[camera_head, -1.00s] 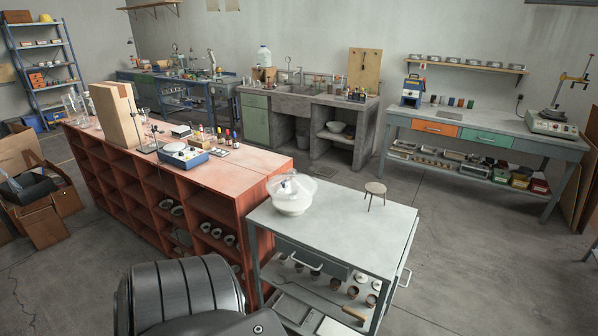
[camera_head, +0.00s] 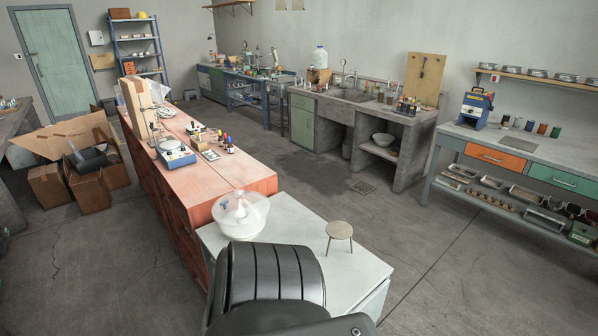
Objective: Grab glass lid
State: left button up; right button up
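A clear glass lid (camera_head: 240,204) sits on a white bowl (camera_head: 240,225) at the left corner of the pale grey cart top (camera_head: 290,222). A small white shape shows through the glass; I cannot tell whether it is a knob or something inside. A dark ribbed part of my own arm stands in front of the cart and hides its near edge. Neither of my grippers shows in the view.
A small round wooden stool-like stand (camera_head: 339,231) stands on the cart, right of the bowl. A long reddish shelf unit (camera_head: 240,177) adjoins the cart on the left. Concrete floor (camera_head: 440,275) is free to the right. Cardboard boxes (camera_head: 88,190) lie at the left.

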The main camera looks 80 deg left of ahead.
aim_at(244, 207)
jog(key=i, duration=1.95)
jog(key=u, duration=3.35)
jog(key=i, duration=0.5)
jog(key=u, duration=0.1)
